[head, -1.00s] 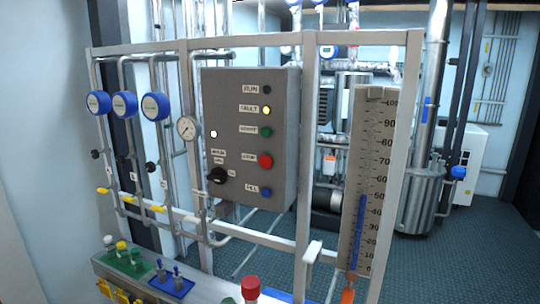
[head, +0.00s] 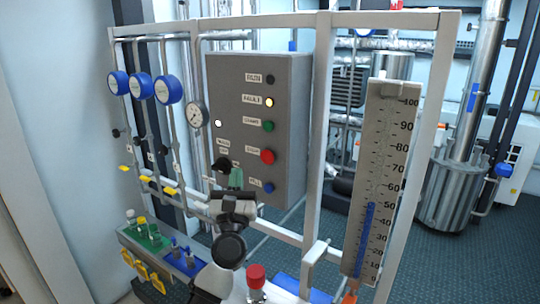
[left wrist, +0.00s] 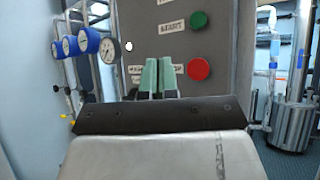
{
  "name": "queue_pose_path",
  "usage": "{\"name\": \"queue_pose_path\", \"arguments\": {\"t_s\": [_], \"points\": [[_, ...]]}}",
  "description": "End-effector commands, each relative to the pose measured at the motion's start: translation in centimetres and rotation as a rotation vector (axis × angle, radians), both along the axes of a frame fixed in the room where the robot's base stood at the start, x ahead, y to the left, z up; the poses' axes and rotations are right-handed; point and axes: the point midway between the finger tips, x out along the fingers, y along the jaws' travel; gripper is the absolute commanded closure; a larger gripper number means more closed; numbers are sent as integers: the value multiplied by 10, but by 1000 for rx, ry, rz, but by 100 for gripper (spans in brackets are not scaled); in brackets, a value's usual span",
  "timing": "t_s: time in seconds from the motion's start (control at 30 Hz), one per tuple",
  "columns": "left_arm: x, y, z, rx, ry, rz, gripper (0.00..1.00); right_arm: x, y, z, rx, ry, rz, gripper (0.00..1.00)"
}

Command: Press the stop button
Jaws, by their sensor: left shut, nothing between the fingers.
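The stop button is the red round button (head: 267,156) on the grey control box, below the green start button (head: 268,126). It also shows in the left wrist view (left wrist: 199,69), to the right of my fingertips. My left gripper (head: 236,176) is in front of the lower part of the box, with its pale green fingers pointing up toward the panel, lower left of the red button. The fingers are shut together and empty in the left wrist view (left wrist: 158,74). Contact with the panel cannot be told. My right gripper is not in view.
A blue button (head: 269,187) sits below the red one and a black rotary knob (head: 221,165) is to the left. A ruled level gauge (head: 382,180) stands right of the box. A red-capped item (head: 256,276) is below. Pressure gauges (head: 168,89) are at left.

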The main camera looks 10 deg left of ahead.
Motion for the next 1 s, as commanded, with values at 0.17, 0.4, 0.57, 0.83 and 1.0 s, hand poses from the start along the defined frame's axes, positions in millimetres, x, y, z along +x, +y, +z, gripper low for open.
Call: {"name": "queue_pose_path", "arguments": {"t_s": [0.17,0.4,0.57,0.83,1.0], "points": [[0,0,0,2,0,1,100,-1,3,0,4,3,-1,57],[8,-3,-2,2,0,2,100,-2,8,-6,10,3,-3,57],[27,-10,-3,3,0,1,100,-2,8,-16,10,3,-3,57],[62,-23,-6,3,0,2,100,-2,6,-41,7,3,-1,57],[77,-28,-4,3,1,2,100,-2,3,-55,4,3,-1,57]]}}
